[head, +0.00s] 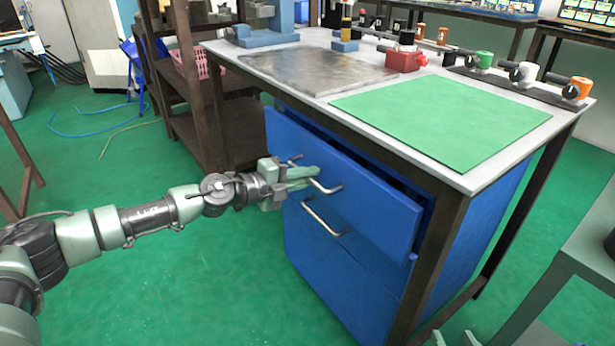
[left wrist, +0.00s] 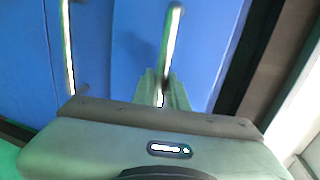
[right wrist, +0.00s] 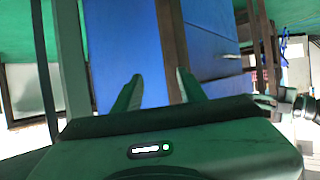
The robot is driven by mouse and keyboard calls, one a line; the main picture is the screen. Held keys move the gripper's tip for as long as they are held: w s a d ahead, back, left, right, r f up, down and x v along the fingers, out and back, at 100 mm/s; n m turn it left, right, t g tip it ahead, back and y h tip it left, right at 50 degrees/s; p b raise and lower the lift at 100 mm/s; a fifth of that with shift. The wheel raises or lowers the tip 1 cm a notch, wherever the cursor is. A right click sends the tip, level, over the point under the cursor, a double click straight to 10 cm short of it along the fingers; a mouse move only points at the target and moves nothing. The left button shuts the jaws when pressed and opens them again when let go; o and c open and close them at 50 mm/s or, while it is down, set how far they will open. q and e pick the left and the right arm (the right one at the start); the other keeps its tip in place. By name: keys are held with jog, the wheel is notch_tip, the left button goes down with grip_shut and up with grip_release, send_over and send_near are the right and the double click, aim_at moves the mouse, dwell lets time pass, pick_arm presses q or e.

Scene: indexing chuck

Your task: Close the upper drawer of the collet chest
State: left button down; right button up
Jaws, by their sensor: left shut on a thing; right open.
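The blue collet chest (head: 318,262) stands under the workbench. Its upper drawer (head: 378,204) is pulled partly out, with a dark gap behind the top of its front. My left gripper (head: 305,178) is shut on the upper drawer's metal handle (head: 331,189). In the left wrist view, the fingers (left wrist: 161,92) close around the lower part of that handle (left wrist: 172,38). A second handle (head: 322,219) sits below it and is free. My right gripper (right wrist: 158,90) is open and empty; only its fingertips (head: 454,340) show at the bottom of the head view.
The bench top carries a green mat (head: 440,116), a grey metal plate (head: 312,70), a red fixture (head: 406,60) and a rack of coloured holders (head: 522,76). A dark bench leg (head: 432,260) stands right of the chest. Green floor left of the chest is clear.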

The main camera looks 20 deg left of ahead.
aim_at(322, 197)
dwell(0.8)
pick_arm(q)
jog(key=p+x, duration=0.1)
jog(key=x, duration=0.1)
jog(key=r+p+x, duration=0.1)
jog(key=x, duration=0.1)
pick_arm(e)
jog(key=s+d+f+g+h, duration=0.1)
jog(key=s+d+f+g, duration=0.2)
jog(key=s+f+g, duration=0.2)
notch_tip(322, 197, down, 2)
jog(key=s, duration=0.3)
jog(key=shift+g+h, duration=0.3)
jog(key=shift+g, duration=0.1)
pick_arm(q)
jog(key=c, duration=1.8)
grip_release()
jog(key=o, duration=0.4)
jog(key=shift+w+d, duration=0.2)
jog(key=shift+c, duration=0.2)
pick_arm(e)
jog(key=shift+w, duration=0.1)
